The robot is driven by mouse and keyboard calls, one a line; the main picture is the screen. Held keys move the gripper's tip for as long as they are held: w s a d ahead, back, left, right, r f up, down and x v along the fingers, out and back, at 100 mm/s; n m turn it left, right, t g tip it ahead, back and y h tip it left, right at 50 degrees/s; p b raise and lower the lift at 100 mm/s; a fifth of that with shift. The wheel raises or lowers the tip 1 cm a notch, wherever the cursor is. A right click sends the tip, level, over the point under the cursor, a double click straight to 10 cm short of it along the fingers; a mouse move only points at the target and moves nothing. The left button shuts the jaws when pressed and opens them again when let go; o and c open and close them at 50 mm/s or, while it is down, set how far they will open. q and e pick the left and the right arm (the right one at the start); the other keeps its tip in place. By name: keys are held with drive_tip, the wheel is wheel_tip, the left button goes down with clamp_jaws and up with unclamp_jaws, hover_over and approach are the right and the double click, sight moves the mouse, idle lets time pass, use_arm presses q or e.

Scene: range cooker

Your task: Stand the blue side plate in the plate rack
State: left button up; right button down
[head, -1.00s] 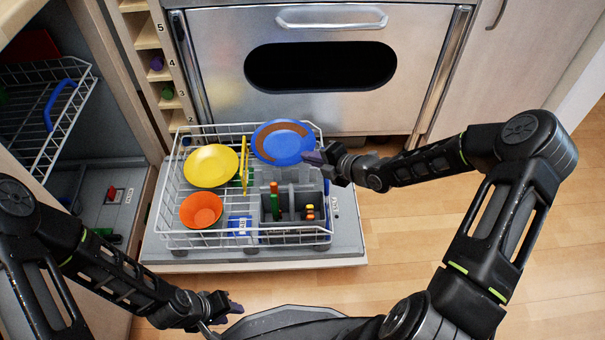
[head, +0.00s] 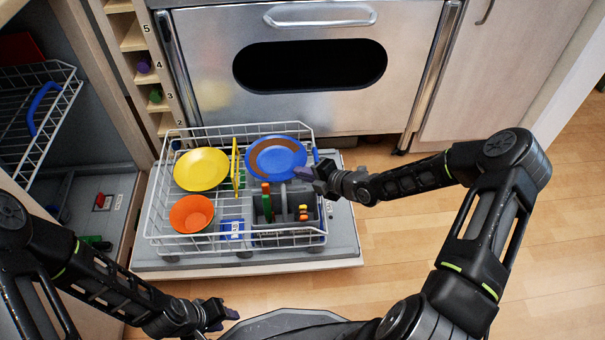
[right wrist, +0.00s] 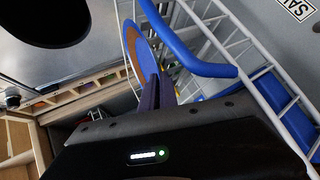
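The blue side plate (head: 292,153) has a brown ring-shaped smear on its face. It is tilted, face towards me, over the back right of the white wire rack (head: 150,215). I cannot tell whether it touches the wires. My right gripper (head: 304,173) is at its lower right edge. In the right wrist view, the plate (right wrist: 144,50) shows nearly edge-on, with the purple fingers (right wrist: 157,92) close together on its rim. My left gripper (head: 228,313) is away from the rack at the bottom of the head view; its finger opening is unclear.
The rack holds a yellow plate (head: 201,170), a narrow upright yellow piece (head: 236,168), an orange bowl (head: 191,214) and a dark cutlery basket (head: 284,208). A blue rack handle (right wrist: 195,57) passes close to the plate. A metal oven front (head: 220,100) stands behind.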

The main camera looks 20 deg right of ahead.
drive_tip(key=shift+f+b, duration=0.55)
drive_tip(key=shift+b, duration=0.2)
drive_tip(key=c, duration=1.6)
unclamp_jaws()
drive_tip(key=shift+c, duration=0.2)
drive_tip(key=shift+r, duration=0.1)
drive_tip(key=p+v, duration=0.5)
drive_tip(key=v, duration=0.7)
drive_tip(key=shift+r, duration=0.4)
